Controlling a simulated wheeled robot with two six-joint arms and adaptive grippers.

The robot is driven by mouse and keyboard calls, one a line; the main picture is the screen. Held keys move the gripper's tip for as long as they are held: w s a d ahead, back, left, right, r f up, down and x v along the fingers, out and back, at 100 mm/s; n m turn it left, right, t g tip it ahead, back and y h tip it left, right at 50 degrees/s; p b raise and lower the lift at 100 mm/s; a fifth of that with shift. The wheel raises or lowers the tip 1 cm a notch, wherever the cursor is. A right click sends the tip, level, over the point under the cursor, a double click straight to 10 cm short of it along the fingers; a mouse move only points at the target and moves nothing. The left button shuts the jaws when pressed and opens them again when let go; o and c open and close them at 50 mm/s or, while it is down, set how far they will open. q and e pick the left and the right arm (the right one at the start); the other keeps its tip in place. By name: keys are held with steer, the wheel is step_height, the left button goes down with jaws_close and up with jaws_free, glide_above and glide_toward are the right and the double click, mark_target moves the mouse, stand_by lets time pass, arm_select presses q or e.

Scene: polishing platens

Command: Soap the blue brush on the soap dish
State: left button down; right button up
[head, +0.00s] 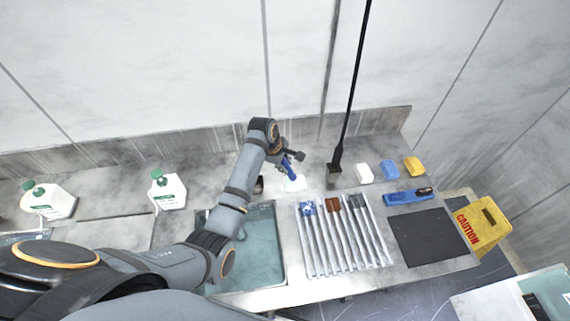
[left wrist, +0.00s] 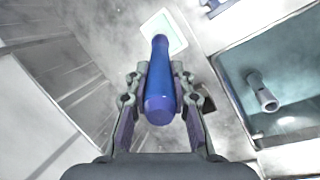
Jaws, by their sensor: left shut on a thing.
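My left gripper (head: 287,160) is above the counter behind the sink. It is shut on the blue brush (head: 289,169); the brush's thick blue handle (left wrist: 160,92) stands between the two fingers in the left wrist view. The soap dish (head: 294,184), pale and whitish, lies on the counter just below the brush. It also shows as a pale rectangle (left wrist: 168,30) beyond the brush's far end in the left wrist view. The brush head is hidden, and I cannot tell whether it touches the dish. My right gripper is not in view.
A sink basin (head: 262,262) lies in front. A rack of several tools (head: 318,270) is right of it. White (head: 364,174), blue (head: 389,169) and yellow (head: 413,166) blocks, a black pole (head: 349,100) and a dark mat (head: 428,238) are farther right. White bottles (head: 169,191) stand left.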

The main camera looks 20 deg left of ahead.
arm_select(q)
steer(key=shift+r, duration=3.4)
